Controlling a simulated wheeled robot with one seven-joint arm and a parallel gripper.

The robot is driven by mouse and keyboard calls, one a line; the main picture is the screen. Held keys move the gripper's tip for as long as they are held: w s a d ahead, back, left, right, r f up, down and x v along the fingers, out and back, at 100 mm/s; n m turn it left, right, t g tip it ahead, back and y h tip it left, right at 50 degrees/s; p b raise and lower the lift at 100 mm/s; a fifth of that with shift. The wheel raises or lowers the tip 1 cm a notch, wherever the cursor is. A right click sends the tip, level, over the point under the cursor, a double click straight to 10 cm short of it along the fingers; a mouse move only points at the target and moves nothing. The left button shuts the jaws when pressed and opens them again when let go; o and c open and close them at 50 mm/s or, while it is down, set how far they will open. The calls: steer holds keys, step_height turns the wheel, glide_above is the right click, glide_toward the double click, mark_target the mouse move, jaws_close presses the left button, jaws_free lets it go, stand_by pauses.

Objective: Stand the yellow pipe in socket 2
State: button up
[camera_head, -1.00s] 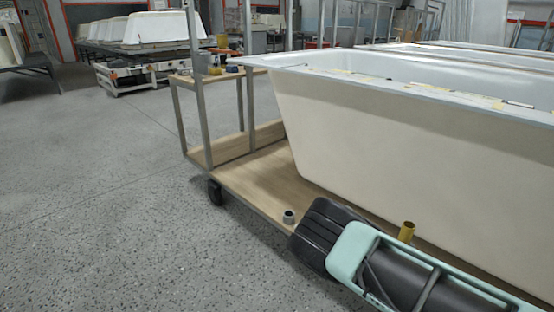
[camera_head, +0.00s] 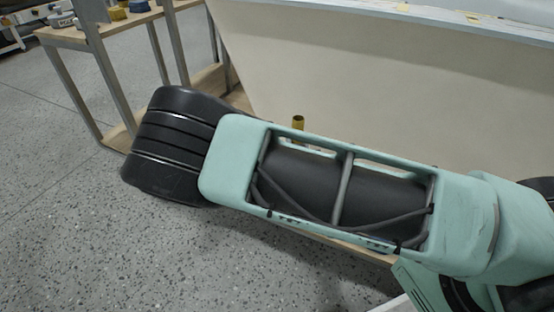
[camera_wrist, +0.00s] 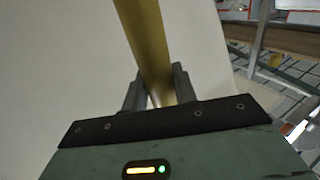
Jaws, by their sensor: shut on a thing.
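The yellow pipe (camera_wrist: 145,35) stands between the two fingers of my gripper (camera_wrist: 159,76) in the wrist view. The gripper is shut on it, and the pipe runs from the fingers to the top edge of the picture. In the head view a short upright end of a yellow pipe (camera_head: 298,123) shows just behind my arm, before the tub wall. My arm hides the gripper and the lower part of this pipe there. Socket 2 cannot be made out in either view.
The white tub (camera_head: 330,62) rises close behind my arm. A wooden side shelf (camera_head: 75,40) on metal posts, with several small blue, yellow and white items, stands at upper left. Grey speckled floor (camera_head: 90,255) is free at lower left.

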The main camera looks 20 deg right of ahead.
steer(key=s+a+f+m+g+h+b, duration=0.1)
steer(key=s+a+f+m+h, duration=0.1)
steer(key=a, duration=0.3)
steer(key=shift+a+h, duration=0.25)
steer(key=shift+h, duration=0.15)
steer(key=shift+s, duration=0.15)
step_height(320, 180, down, 6)
steer(key=b, duration=0.3)
steer(key=shift+g+b, duration=0.3)
steer(key=shift+f+b, duration=1.15)
steer(key=shift+f, duration=1.25)
stand_by(1.7)
steer(key=o, duration=1.1)
steer(key=shift+r, duration=0.1)
steer(key=shift+s, duration=0.1)
